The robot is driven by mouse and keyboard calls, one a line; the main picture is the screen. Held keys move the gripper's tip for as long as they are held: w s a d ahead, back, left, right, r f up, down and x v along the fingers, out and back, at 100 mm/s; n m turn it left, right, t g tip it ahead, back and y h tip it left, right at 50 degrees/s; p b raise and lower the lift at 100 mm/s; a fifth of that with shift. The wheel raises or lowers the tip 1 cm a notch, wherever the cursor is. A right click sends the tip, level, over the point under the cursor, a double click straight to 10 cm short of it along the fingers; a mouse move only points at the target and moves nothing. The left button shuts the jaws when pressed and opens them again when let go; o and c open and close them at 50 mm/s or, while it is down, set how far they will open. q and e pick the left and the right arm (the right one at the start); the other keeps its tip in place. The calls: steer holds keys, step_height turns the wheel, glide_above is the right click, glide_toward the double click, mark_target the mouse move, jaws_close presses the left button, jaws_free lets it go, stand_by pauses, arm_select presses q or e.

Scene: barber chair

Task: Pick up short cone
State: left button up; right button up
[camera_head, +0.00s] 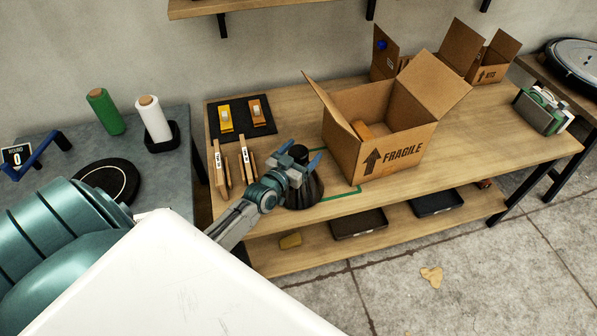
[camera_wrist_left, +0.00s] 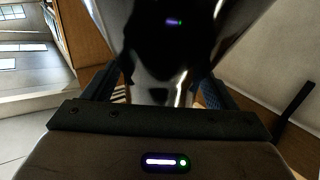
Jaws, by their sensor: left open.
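The short cone (camera_head: 305,191) is dark and glossy and stands on the wooden table near its front edge, left of the fragile box. My left gripper (camera_head: 300,158) is at the cone's upper part and covers some of it in the head view. In the left wrist view, the shiny dark cone (camera_wrist_left: 160,55) fills the top middle, between the two blue-grey fingers of my left gripper (camera_wrist_left: 160,86). The jaws are open around it; whether a finger touches it I cannot tell. My right gripper is not in view.
An open cardboard box (camera_head: 400,150) marked FRAGILE stands right of the cone. A black mat (camera_head: 240,130) with orange items lies behind left, with wooden pieces (camera_head: 220,165) in front of it. A green roll (camera_head: 105,112) and white roll (camera_head: 153,120) stand on the grey table.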

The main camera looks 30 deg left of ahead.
arm_select(q)
steer(key=shift+w, duration=0.25)
steer(key=shift+s, duration=0.1)
steer(key=shift+r, duration=0.1)
steer(key=shift+c, duration=1.4)
steer(key=c, duration=1.4)
